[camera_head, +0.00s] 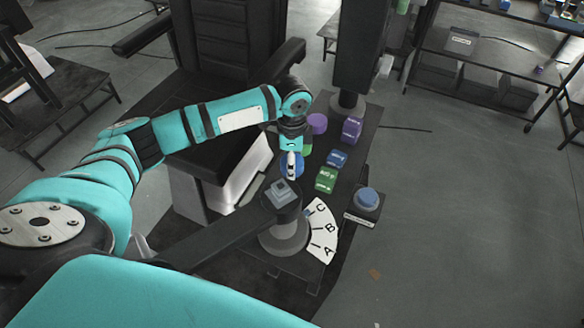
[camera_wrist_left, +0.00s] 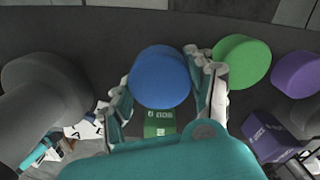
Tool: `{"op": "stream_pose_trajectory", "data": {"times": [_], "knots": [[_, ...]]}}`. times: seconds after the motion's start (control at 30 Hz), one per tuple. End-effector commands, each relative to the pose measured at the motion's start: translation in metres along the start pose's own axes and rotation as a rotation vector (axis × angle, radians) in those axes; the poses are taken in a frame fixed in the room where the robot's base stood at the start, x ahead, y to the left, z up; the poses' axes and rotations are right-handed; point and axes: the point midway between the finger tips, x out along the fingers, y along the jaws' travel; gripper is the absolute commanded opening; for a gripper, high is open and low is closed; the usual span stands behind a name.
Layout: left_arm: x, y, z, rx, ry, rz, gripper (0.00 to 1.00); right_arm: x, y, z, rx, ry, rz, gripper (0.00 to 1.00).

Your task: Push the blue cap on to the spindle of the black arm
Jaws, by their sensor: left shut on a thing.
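The blue cap (camera_head: 299,160) is between the fingers of my left gripper (camera_head: 291,172) in the head view. In the left wrist view the blue cap (camera_wrist_left: 160,77) shows with a finger on each side, and the gripper (camera_wrist_left: 163,100) is shut on it. I cannot tell whether the cap still touches the table. The black arm (camera_head: 215,240) reaches up from the lower left to a round grey column. A grey, square-topped spindle (camera_head: 281,190) stands at its end, just below the gripper in the picture and apart from the cap. My right gripper is not in view.
A green cap (camera_wrist_left: 242,62) and a purple cap (camera_wrist_left: 298,75) stand beside the blue one. Green, blue and purple boxes (camera_head: 338,159) stand to the right. A white A-B-C scale (camera_head: 321,232) fans out by the column. A blue button (camera_head: 367,196) sits at the table's right edge.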

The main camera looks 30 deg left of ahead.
Motion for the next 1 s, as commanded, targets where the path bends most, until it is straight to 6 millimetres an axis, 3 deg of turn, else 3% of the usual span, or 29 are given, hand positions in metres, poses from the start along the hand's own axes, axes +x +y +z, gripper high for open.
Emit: {"op": "stream_pose_trajectory", "data": {"times": [0.2, 0.5, 0.73, 1.0], "knots": [[-0.045, -0.001, 0.0, 0.0, 0.003, -0.004, 0.23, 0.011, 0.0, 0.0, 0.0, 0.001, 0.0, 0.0], [-0.083, 0.0, 0.0, -0.001, 0.0, 0.001, 0.23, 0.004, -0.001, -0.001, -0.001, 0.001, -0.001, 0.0], [-0.096, 0.0, 0.0, -0.001, 0.0, 0.001, 0.23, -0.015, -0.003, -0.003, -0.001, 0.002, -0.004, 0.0], [-0.095, 0.0, 0.0, -0.001, 0.0, 0.0, 0.23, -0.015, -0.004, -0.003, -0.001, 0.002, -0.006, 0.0]]}}
